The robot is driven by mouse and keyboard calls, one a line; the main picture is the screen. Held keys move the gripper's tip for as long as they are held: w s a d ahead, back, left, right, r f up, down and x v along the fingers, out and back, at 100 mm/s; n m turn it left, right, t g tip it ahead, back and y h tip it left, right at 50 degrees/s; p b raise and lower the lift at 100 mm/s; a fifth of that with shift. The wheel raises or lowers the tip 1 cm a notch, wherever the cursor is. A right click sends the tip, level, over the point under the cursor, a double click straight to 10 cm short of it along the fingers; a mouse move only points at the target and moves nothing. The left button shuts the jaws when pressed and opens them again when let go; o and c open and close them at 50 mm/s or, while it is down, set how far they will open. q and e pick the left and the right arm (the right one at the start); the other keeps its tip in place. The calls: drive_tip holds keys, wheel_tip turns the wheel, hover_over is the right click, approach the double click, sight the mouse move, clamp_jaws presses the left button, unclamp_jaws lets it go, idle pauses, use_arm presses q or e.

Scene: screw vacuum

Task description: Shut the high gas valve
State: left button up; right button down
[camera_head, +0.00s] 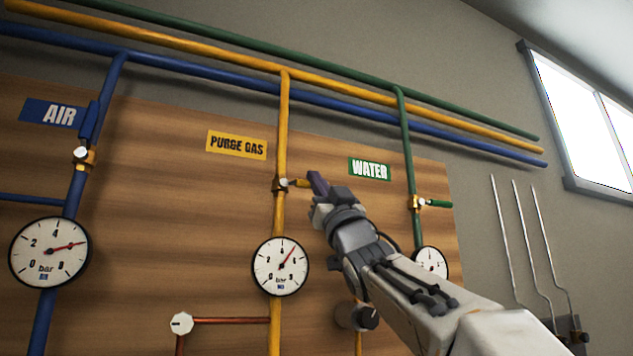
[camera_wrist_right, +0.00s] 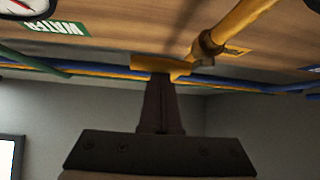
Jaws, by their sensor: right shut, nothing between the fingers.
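The gas valve (camera_head: 281,185) sits on the vertical yellow pipe, below and right of the PURGE GAS sign (camera_head: 236,145). Its yellow handle (camera_head: 299,183) points right, across the pipe. My right gripper (camera_head: 316,181) is shut and empty, at the handle's free end. In the right wrist view the picture is upside down: the handle (camera_wrist_right: 165,66) lies just beyond the shut fingertips (camera_wrist_right: 160,78), with the valve body (camera_wrist_right: 208,42) to its right. I cannot tell whether the fingertips touch the handle. My left gripper is not in view.
The air valve (camera_head: 82,156) on the blue pipe has its handle along the pipe. The water valve (camera_head: 419,203) on the green pipe has its handle pointing right. A gauge (camera_head: 280,266) hangs below the gas valve. Horizontal pipes run above, and a window (camera_head: 585,125) is at right.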

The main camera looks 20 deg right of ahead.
wheel_tip(320, 180, up, 4)
drive_tip(key=r+p, duration=0.1)
drive_tip(key=p, duration=0.3)
drive_tip(key=a+b+v, duration=0.1)
drive_tip(key=b+v, duration=0.7)
drive_tip(key=v, duration=0.3)
drive_tip(key=shift+f, duration=0.2)
drive_tip(key=shift+s+d, duration=0.1)
drive_tip(key=shift+s, duration=0.05)
